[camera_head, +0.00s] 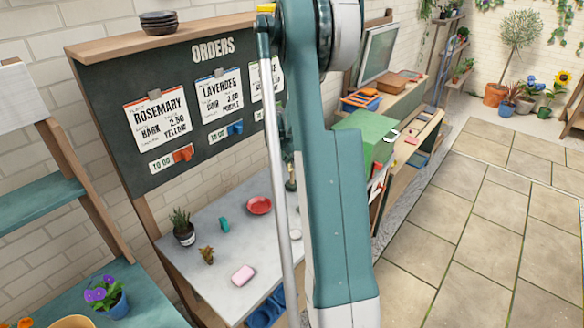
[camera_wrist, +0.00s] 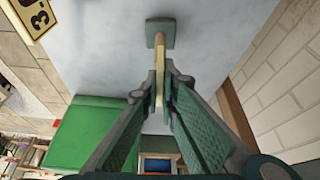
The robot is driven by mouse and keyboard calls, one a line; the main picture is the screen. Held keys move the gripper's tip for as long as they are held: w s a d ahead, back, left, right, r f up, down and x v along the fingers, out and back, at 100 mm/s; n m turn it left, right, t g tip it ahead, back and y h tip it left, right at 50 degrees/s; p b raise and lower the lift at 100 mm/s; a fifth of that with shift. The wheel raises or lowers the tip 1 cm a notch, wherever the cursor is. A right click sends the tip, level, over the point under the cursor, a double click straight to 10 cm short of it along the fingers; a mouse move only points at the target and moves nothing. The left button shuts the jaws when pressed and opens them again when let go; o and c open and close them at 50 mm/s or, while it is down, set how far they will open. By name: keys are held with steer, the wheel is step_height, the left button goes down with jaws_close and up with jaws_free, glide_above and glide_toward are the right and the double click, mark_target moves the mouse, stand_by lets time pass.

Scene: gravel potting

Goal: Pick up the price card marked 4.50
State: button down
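In the wrist view, a thin cream card (camera_wrist: 160,52) is seen edge-on, with a small green square base (camera_wrist: 163,28) at its far end. Its printed face is turned away, so I cannot read its price. My gripper (camera_wrist: 160,88) has its two fingertips close together, one on each side of the card, and appears shut on it. A yellow card (camera_wrist: 33,14) at the top left corner shows part of a price beginning with 3. In the head view, my arm hides most of the gripper and the cards.
A green box (camera_head: 368,135) is to the right and also shows in the wrist view (camera_wrist: 85,130).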

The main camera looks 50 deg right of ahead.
step_height(320, 180, up, 9)
steer(key=shift+r+p, duration=0.1)
steer(key=shift+p, duration=0.25)
stand_by(0.7)
